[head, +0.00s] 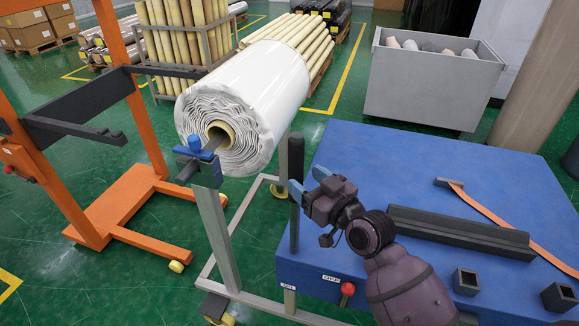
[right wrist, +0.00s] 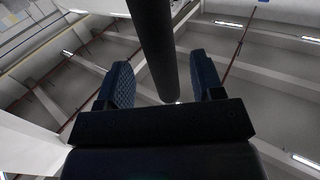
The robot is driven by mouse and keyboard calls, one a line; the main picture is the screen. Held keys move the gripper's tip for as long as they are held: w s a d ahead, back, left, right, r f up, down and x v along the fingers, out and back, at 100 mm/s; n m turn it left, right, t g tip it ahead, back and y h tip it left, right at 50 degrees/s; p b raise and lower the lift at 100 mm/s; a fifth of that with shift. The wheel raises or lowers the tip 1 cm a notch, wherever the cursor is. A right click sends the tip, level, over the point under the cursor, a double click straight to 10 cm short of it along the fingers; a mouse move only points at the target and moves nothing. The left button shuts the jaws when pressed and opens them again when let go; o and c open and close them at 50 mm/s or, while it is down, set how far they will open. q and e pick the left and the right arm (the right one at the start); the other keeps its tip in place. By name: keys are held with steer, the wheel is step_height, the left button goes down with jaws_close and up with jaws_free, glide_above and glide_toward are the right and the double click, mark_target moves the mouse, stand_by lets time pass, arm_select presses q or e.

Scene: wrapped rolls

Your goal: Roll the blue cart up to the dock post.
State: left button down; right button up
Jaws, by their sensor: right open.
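A wheeled grey frame (head: 217,240) with blue clamp fittings (head: 195,152) carries a large white wrapped roll (head: 250,95). I cannot tell whether this frame or the blue-topped unit (head: 345,150) beside it is the blue cart. A black upright handle bar (head: 296,165) stands between them. My right gripper (head: 309,181) is at this bar, with its blue fingers apart. In the right wrist view the bar (right wrist: 155,45) passes between the open fingers (right wrist: 163,85); contact is not clear. I cannot identify the dock post for sure. My left gripper is not in view.
An orange wheeled frame (head: 130,195) with dark arms stands at left. On the blue top lie a black beam (head: 460,235), square blocks (head: 465,281) and an orange strap (head: 490,215). A grey bin (head: 430,90) and racks of rolls stand behind. Green floor is open at lower left.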

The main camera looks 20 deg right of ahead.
mark_target(291, 168)
steer(key=shift+x, duration=2.95)
jaws_close()
